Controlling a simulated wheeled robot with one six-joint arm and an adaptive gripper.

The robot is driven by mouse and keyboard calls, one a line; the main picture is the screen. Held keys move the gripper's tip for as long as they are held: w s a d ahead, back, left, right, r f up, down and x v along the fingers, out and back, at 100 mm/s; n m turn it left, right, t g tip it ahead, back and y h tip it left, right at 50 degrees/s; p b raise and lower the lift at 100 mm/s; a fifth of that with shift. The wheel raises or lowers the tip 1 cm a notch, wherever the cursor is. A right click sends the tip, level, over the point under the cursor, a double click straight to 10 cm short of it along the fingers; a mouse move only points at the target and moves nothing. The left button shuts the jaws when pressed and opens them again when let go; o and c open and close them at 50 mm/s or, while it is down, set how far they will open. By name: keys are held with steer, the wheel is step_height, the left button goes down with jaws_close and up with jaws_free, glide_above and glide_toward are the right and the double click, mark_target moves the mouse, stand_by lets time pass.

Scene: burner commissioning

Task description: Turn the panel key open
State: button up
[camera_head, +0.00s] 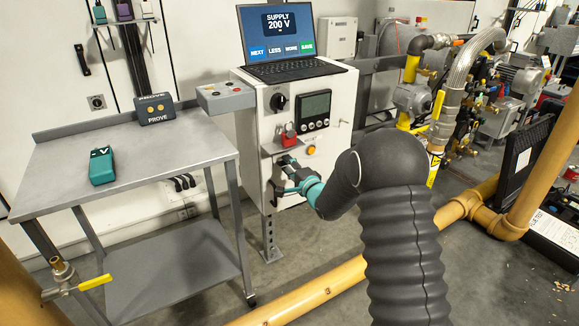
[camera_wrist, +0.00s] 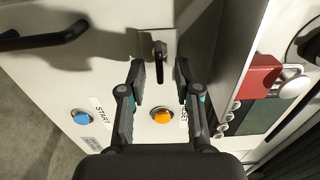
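The panel key (camera_wrist: 160,50) is a dark key on a light plate on the white cabinet's front, near the top middle of the wrist view. My gripper (camera_wrist: 160,74) is open, with one finger on each side of the key in the picture and visible gaps to both. I cannot tell how deep the fingertips are relative to the key. In the head view, my gripper (camera_head: 284,169) is close to the front of the white cabinet (camera_head: 257,130), below the red padlock (camera_head: 289,138). There it hides the key.
An orange button (camera_wrist: 162,115) and a blue START button (camera_wrist: 81,117) are on the panel near the fingers. The red padlock (camera_wrist: 257,75) hangs at right in the wrist view. A dark handle (camera_wrist: 47,37) is at upper left. A metal bench (camera_head: 130,160) stands left of the cabinet.

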steer(key=shift+a, duration=0.1)
steer(key=v, duration=1.2)
